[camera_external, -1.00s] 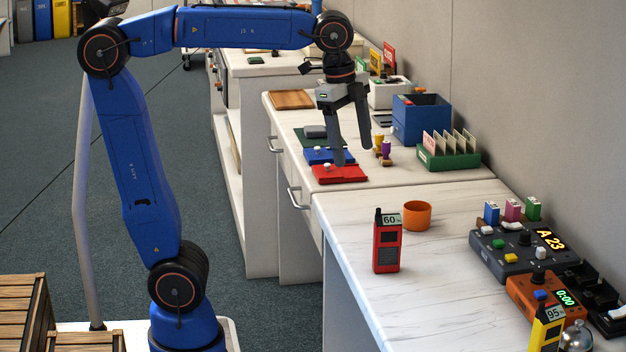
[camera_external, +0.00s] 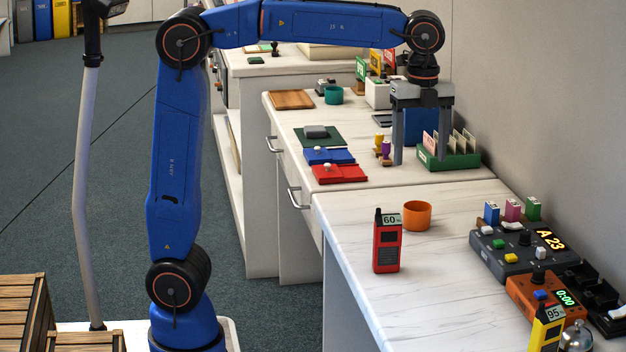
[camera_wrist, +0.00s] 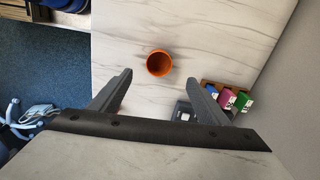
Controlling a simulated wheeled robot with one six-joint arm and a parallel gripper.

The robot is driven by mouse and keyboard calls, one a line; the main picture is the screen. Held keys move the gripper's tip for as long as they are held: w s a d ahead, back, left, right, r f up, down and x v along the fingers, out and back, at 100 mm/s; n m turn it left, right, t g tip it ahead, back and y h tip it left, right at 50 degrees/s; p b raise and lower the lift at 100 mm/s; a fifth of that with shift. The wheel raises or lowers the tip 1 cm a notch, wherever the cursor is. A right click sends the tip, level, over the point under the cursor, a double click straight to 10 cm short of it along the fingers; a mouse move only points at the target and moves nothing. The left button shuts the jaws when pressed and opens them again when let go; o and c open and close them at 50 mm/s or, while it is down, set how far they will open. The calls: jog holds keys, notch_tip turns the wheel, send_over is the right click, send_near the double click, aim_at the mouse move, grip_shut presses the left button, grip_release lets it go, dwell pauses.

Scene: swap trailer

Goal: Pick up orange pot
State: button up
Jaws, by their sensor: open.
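The orange pot (camera_external: 417,215) is a small round open cup standing upright on the near white marbled counter, just right of the red handheld device. In the wrist view the pot (camera_wrist: 159,63) shows from above, ahead of the fingers and between their lines. My gripper (camera_external: 422,160) is open and empty, pointing down in front of the blue box and green card holder. It is higher than the pot and apart from it. In the wrist view both fingers of my gripper (camera_wrist: 161,90) are spread wide with nothing between them.
A red handheld device (camera_external: 387,245) stands upright close to the pot. A grey console (camera_external: 515,248), an orange timer box (camera_external: 540,298) and a yellow device (camera_external: 547,328) line the right side. The green card holder (camera_external: 448,160) is near my fingers.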

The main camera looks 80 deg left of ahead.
send_over(418, 207)
jog(key=d, duration=0.2)
jog(key=f, duration=0.5)
jog(key=s+f, duration=0.1)
jog(key=f, duration=0.2)
jog(key=shift+d+f, duration=0.15)
jog(key=shift+f, duration=1.2)
jog(key=shift+d+f, duration=0.15)
jog(key=shift+f, duration=1.15)
jog(key=c, duration=1.2)
